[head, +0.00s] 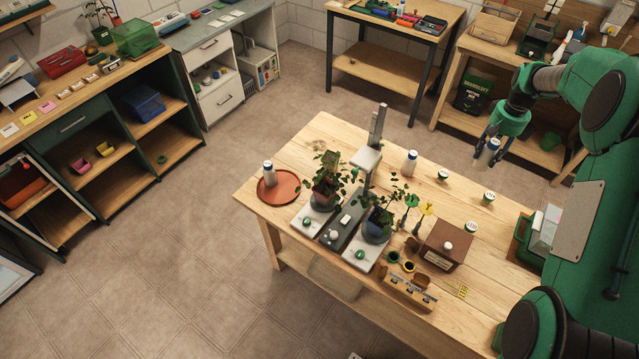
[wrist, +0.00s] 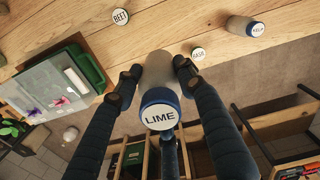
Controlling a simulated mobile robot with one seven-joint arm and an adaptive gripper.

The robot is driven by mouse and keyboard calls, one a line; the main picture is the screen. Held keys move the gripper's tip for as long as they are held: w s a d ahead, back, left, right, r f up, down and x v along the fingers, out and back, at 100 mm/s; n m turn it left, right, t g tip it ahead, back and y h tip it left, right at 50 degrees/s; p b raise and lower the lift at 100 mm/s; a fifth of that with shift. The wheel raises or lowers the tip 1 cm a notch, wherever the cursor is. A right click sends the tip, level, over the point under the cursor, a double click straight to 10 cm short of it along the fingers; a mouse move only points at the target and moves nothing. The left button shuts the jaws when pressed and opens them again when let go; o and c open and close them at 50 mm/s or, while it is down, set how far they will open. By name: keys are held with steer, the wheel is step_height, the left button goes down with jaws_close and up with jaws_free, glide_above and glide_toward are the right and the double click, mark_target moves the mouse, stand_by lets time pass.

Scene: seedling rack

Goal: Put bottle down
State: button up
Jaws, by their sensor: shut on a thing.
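My gripper (head: 491,143) is shut on a white bottle (head: 486,157) with a blue cap. In the wrist view the bottle (wrist: 159,110) has a round lid reading LIME and sits between both fingers. In the head view it hangs in the air, beyond the back right edge of the wooden table (head: 330,135). A similar white bottle (head: 410,164) stands near the table's back edge; in the wrist view a bottle (wrist: 251,28) reads KELP. A third white bottle (head: 268,174) stands on a terracotta-coloured round tray (head: 286,192) at the table's left corner.
Two potted plants (head: 325,198) (head: 377,226) stand on white plates beside a grey post (head: 374,130). A brown box (head: 446,247) stands right of them. Small round containers (head: 443,175) (head: 488,198) sit near the back edge, with bare wood around them. A green box (head: 524,240) stands at the right.

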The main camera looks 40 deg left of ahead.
mark_target(494, 141)
steer(key=r, duration=0.4)
steer(key=shift+a+r, duration=0.2)
steer(key=shift+r, duration=0.2)
steer(key=s+a+n, duration=0.3)
steer(key=a, duration=0.8)
steer(key=s+a+n, duration=0.3)
steer(key=s+a, duration=0.1)
steer(key=a, duration=0.6)
steer(key=s+a+n, duration=0.3)
steer(key=a, duration=0.8)
steer(key=s+a+n, duration=1)
steer(key=s+a, duration=1.4)
steer(key=a, duration=0.4)
step_height(494, 141, down, 18)
steer(key=shift+d+p, duration=0.2)
steer(key=shift+p, duration=0.15)
steer(key=shift+w+f, duration=0.1)
steer(key=shift+f, duration=0.05)
steer(key=shift+f, duration=2.9)
